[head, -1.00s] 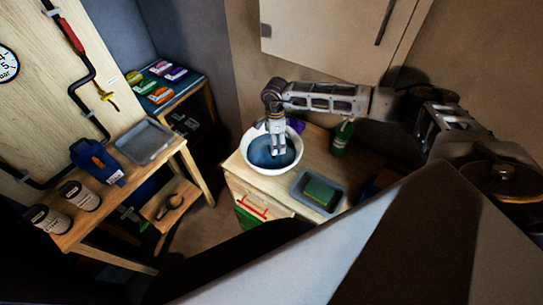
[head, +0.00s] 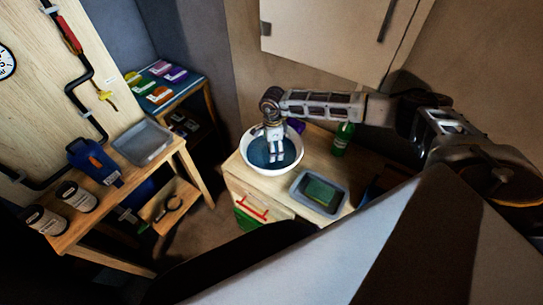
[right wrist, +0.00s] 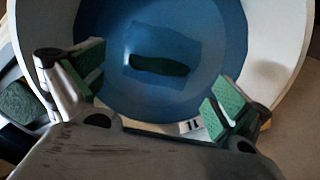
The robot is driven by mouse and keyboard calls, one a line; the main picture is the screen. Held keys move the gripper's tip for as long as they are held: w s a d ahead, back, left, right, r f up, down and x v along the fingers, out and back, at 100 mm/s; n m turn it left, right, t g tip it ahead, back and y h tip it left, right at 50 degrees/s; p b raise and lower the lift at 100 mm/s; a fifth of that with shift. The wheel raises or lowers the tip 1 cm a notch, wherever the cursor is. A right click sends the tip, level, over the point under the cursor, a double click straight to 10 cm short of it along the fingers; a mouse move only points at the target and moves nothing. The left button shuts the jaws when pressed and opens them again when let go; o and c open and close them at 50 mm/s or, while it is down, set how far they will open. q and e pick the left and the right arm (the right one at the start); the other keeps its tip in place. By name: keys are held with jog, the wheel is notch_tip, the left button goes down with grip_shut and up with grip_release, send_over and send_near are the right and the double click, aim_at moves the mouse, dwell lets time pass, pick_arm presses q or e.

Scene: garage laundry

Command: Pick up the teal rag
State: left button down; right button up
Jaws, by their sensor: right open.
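A white bowl (head: 247,160) with blue liquid inside stands on the wooden cabinet. In the right wrist view the bowl (right wrist: 279,42) fills most of the picture. A dark teal, elongated shape (right wrist: 158,65), likely the teal rag, lies in the blue near the bowl's middle, with a fainter square patch around it. The rag cannot be made out in the head view. My right gripper (head: 276,159) points down into the bowl. In the right wrist view my right gripper (right wrist: 157,87) has its green-padded fingers wide apart with nothing between them. My left gripper is not in view.
A grey tray (head: 336,209) with a green sponge (head: 320,191) sits right of the bowl. A green bottle (head: 342,138) and a purple item (head: 297,125) stand behind. A workbench at left holds cans, a blue container (head: 93,160) and a grey tray (head: 143,157).

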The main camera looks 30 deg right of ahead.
jog(key=shift+f+b, duration=0.5)
jog(key=shift+f, duration=0.7)
jog(key=c, duration=0.9)
jog(key=shift+s, duration=0.25)
jog(key=c, duration=0.4)
jog(key=shift+o, duration=0.2)
